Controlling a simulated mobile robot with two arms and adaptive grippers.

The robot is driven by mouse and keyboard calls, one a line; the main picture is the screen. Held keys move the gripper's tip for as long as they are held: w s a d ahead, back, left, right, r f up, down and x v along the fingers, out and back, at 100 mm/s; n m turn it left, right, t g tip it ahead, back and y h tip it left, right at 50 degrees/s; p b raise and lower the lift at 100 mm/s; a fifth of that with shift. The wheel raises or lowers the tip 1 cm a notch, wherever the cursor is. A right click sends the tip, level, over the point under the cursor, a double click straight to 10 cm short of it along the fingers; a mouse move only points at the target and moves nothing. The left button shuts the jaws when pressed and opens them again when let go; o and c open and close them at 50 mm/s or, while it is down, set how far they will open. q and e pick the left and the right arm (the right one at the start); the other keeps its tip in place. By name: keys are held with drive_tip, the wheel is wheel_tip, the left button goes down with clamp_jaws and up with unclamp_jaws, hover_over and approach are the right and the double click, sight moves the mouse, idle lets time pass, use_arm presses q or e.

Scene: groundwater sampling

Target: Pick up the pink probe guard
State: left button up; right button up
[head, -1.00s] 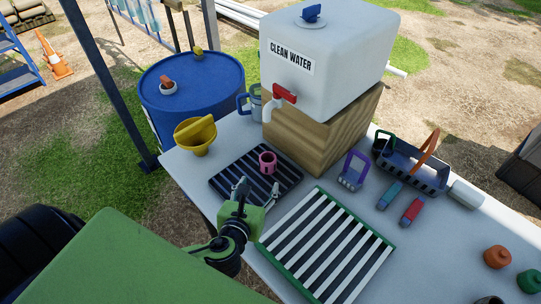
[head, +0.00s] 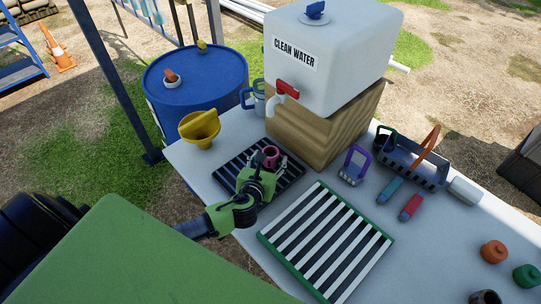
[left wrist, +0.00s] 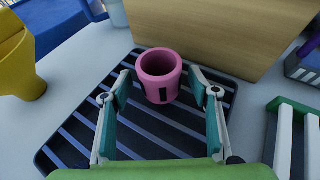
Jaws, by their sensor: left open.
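The pink probe guard (head: 270,155) is a short open-topped cup standing upright on a dark slatted rack (head: 226,173). In the left wrist view the guard (left wrist: 160,75) shows a dark slot in its near side and stands between and slightly beyond my fingertips. My left gripper (head: 263,168) is at the guard, partly hiding its lower part in the head view. In the left wrist view the left gripper (left wrist: 160,88) is open, one finger on each side of the guard, with gaps visible on both sides. My right gripper is not in view.
A wooden block (head: 320,130) under the white water tank (head: 330,60) stands close behind the guard. A yellow funnel (head: 200,130) is to the left. A green-framed rack (head: 325,240) lies to the right, with a purple-handled item (head: 353,165) beyond it.

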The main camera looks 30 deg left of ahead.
use_arm(q)
drive_tip(key=shift+x, duration=0.75)
drive_tip(key=c, duration=1.1)
drive_tip(key=shift+r, duration=0.15)
